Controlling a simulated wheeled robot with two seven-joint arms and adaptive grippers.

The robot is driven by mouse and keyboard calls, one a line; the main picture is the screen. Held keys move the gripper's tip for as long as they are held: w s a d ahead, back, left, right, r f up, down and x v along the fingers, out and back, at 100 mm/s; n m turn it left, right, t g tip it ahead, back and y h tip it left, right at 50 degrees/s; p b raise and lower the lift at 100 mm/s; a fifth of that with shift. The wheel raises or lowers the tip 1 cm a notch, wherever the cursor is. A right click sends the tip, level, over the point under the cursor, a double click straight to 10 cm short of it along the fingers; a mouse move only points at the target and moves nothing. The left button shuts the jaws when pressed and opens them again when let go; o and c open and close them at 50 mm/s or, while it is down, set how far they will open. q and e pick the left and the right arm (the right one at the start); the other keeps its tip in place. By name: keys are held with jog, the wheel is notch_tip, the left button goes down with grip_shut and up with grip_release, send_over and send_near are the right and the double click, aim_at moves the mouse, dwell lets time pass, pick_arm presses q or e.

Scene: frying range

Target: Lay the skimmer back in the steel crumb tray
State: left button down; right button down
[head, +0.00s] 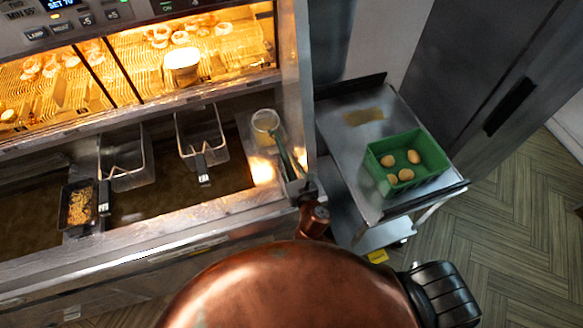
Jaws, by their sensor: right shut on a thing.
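The skimmer has a round, pale wire head (266,121) and a green handle (286,157). My right gripper (300,187) is shut on the lower end of the handle, at the right end of the frying range. The skimmer's head points up and left in the picture, over a shallow steel tray (244,129) set into the right end of the range. I cannot tell whether the head touches this tray or hangs above it. My copper-coloured arm hides part of the range front. My left gripper is not in view.
Two wire fry baskets (203,135) and a dark pan with golden crumbs (80,206) are on the fryer. A lit cabinet with fried food stands behind. A steel cart (340,135) with a green crate (437,160) of several brown items stands on the right.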

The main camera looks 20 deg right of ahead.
jog(key=shift+x, duration=0.9)
jog(key=shift+w+f+b, duration=0.2)
jog(key=shift+b, duration=0.3)
jog(key=shift+f+b, duration=1.85)
jog(key=shift+f, duration=1.05)
jog(key=c, duration=1.5)
grip_release()
jog(key=shift+c, duration=0.2)
